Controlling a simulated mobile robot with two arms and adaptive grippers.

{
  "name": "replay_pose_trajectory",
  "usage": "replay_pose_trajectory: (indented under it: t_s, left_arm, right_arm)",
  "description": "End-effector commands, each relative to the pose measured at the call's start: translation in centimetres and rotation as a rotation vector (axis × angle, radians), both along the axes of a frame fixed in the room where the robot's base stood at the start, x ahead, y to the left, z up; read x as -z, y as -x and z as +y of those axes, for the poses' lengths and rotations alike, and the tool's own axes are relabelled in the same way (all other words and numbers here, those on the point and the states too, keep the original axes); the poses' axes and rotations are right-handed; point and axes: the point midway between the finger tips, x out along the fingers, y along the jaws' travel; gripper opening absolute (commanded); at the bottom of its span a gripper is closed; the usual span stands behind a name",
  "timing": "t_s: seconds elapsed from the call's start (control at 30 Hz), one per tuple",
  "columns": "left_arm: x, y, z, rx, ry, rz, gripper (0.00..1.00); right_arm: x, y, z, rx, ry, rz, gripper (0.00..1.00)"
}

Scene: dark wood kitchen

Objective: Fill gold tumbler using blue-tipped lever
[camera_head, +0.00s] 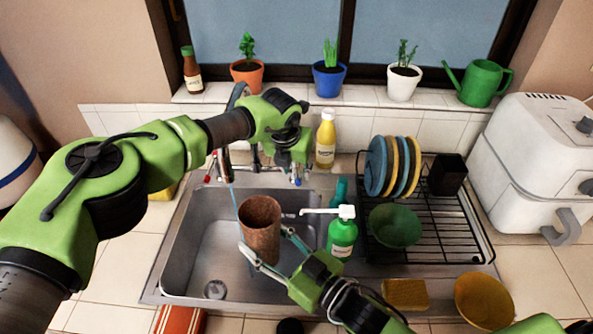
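The tumbler (260,232), a rusty brown-gold cylinder, is upright over the sink basin. My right gripper (268,250) has its fingers on either side of the tumbler's lower part and appears closed on it. The blue-tipped lever (297,180) is at the right of the faucet, directly below my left gripper (293,160). The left fingers point down and are partly hidden, so their opening and any contact with the lever are unclear. A thin bluish stream (235,200) runs down from the faucet to the tumbler's left rim; whether it enters is unclear.
The red-tipped lever (209,170) is at the faucet's left. A green soap bottle (342,235) stands close right of the tumbler. A dish rack (440,232) with plates and a green bowl (396,225) is further right. A yellow bottle (326,140) stands behind the sink.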

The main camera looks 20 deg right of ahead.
Motion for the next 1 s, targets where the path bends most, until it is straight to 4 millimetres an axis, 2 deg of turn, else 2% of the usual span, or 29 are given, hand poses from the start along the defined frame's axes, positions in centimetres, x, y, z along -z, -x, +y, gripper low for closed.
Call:
replay_pose_trajectory:
  t_s: [0.13, 0.47, 0.53, 0.6, 0.63, 1.0]
  left_arm:
    - [0.95, -0.27, -0.24, -0.001, 0.001, 0.001, 0.34]
    - [1.19, -0.36, -0.29, 0.001, 0.000, 0.000, 0.34]
    - [1.19, -0.36, -0.28, 0.001, 0.000, 0.000, 0.21]
    - [1.18, -0.37, -0.29, 0.001, 0.000, 0.000, 0.03]
    - [1.18, -0.36, -0.30, 0.001, 0.001, -0.001, 0.00]
    - [1.13, -0.09, -0.73, 0.010, 0.006, 0.001, 0.00]
  right_arm:
    - [-0.16, -0.01, 0.02, -0.001, -0.002, -0.003, 0.13]
    - [-0.16, -0.01, 0.02, -0.001, -0.002, -0.002, 0.13]
    - [-0.16, -0.01, 0.02, -0.001, -0.002, -0.002, 0.13]
    - [-0.15, -0.01, 0.02, -0.001, -0.002, -0.002, 0.13]
    - [-0.15, -0.01, 0.02, -0.001, -0.002, -0.002, 0.13]
    - [-0.15, -0.01, 0.02, -0.001, -0.002, -0.002, 0.13]
